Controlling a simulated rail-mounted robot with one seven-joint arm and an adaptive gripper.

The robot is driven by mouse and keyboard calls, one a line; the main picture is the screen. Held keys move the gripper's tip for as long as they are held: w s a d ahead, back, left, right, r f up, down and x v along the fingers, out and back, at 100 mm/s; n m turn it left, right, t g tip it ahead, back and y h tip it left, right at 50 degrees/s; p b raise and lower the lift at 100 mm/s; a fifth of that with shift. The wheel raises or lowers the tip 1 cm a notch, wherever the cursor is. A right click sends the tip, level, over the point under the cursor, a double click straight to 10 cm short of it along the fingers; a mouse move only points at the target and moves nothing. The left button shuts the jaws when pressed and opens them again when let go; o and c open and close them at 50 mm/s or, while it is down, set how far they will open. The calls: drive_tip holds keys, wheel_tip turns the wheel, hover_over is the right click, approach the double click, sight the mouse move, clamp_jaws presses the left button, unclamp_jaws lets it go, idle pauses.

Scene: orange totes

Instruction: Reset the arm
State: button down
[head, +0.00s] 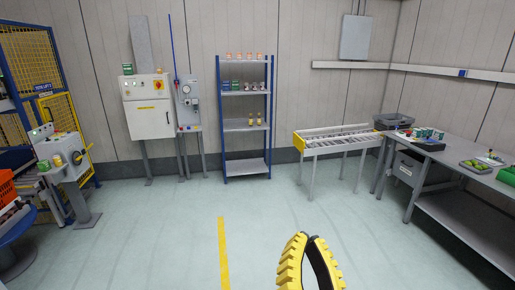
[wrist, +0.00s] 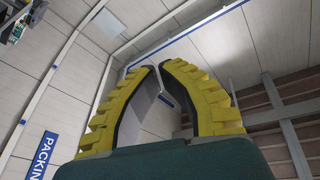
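My gripper (head: 308,238) is at the bottom of the head view, raised in front of the floor, with two yellow ribbed fingers with dark inner faces. In the wrist view my gripper (wrist: 159,67) points up toward the wall and ceiling.
A workbench (head: 463,210) with small items stands at the right. A roller conveyor (head: 340,141), a blue shelf rack (head: 246,124) and a control cabinet (head: 149,117) stand along the back. An orange tote (head: 6,188) is at the left edge. The middle floor is clear.

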drive_tip(key=s+r+n+t, duration=0.1)
drive_tip(key=s+r+n, duration=0.4)
drive_tip(key=s, duration=0.2)
wheel_tip(320, 180, up, 21)
drive_tip(key=p, duration=2.1)
drive_tip(key=shift+a+t, duration=0.15)
drive_tip(key=shift+t, duration=0.15)
drive_tip(key=shift+r, duration=0.1)
